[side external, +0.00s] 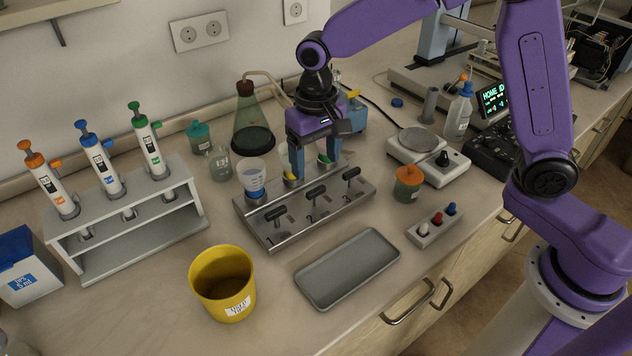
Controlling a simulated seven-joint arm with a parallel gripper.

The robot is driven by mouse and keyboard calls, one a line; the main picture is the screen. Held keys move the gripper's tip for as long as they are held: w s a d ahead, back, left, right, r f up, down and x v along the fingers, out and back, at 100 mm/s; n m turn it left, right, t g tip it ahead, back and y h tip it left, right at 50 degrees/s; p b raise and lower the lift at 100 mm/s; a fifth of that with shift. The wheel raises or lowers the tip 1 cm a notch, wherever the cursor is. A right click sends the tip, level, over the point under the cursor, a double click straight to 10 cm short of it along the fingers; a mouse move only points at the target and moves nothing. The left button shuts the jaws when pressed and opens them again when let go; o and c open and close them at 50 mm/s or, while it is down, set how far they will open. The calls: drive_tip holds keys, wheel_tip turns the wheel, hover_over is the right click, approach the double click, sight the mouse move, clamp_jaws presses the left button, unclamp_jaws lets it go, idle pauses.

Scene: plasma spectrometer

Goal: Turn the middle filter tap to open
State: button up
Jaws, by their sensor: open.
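The grey metal filter manifold (243,213) stands in the middle of the bench with three black-handled taps in a row along its front. The middle filter tap (316,190) has a dark bar handle that lies slanted, with its right end higher in the picture. The left tap (275,212) and right tap (350,174) have similar handles. My gripper (314,170) points down above the back of the manifold, behind the middle tap. Its two blue fingers are apart, with no tap handle between them. The fingers partly hide the yellow and green parts at the manifold's back.
A clear cup with a blue band (252,178) stands on the manifold's left end. A green flask (252,125) is behind. A grey tray (348,268) and yellow pot (222,283) lie in front. An orange-lidded jar (408,184) and stirrer plate (428,155) stand right.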

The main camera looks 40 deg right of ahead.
sight(316, 189)
wheel_tip(316, 189, down, 7)
idle(0.3)
drive_tip(key=shift+c, duration=0.3)
drive_tip(key=c, duration=1)
